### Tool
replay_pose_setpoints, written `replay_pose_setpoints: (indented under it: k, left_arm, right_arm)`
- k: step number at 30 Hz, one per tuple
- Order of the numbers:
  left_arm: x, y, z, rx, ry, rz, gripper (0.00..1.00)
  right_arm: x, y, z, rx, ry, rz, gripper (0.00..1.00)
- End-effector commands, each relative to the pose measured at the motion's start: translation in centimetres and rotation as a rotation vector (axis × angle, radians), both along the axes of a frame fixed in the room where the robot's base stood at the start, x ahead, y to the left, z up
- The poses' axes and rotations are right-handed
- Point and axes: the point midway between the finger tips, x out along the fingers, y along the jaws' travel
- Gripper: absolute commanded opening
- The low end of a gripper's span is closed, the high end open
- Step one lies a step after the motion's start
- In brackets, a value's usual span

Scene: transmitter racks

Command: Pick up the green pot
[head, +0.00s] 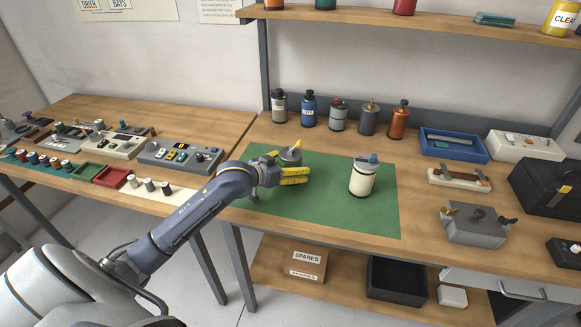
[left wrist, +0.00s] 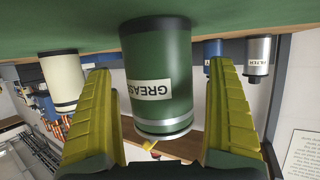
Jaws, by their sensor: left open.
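The green pot (left wrist: 152,62) carries a GREASE label and silver bands. In the left wrist view it appears upside down, between the two yellow fingers of my left gripper (left wrist: 162,75), with a visible gap on each side. In the head view the pot (head: 290,156) shows mainly its grey top, and the gripper (head: 288,168) hides most of its body. The pot stands on the green mat (head: 340,215). My left gripper is open around it, not closed on it. My right gripper is not in view.
A cream pot (head: 361,180) stands right of the gripper on the mat. Several bottles (head: 338,116) line the back. A blue tray (head: 453,145) and grey box (head: 474,225) are to the right. The mat's front part is clear.

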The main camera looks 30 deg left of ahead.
Motion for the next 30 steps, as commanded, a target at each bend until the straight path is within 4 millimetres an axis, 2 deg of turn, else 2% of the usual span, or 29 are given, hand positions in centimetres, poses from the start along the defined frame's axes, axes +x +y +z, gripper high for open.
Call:
replay_pose_setpoints:
  k: [8, 27, 30]
  left_arm:
    - [0.16, -0.02, -0.05, 0.001, 0.0, 0.0, 0.9]
    - [0.14, -0.03, -0.05, 0.0, 0.0, 0.0, 0.17]
    - [0.16, -0.02, 0.06, -0.001, -0.003, 0.0, 0.16]
  right_arm:
    - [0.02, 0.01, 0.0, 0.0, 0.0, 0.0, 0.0]
    - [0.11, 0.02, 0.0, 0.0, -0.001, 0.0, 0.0]
    - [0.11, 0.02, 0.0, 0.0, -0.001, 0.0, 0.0]
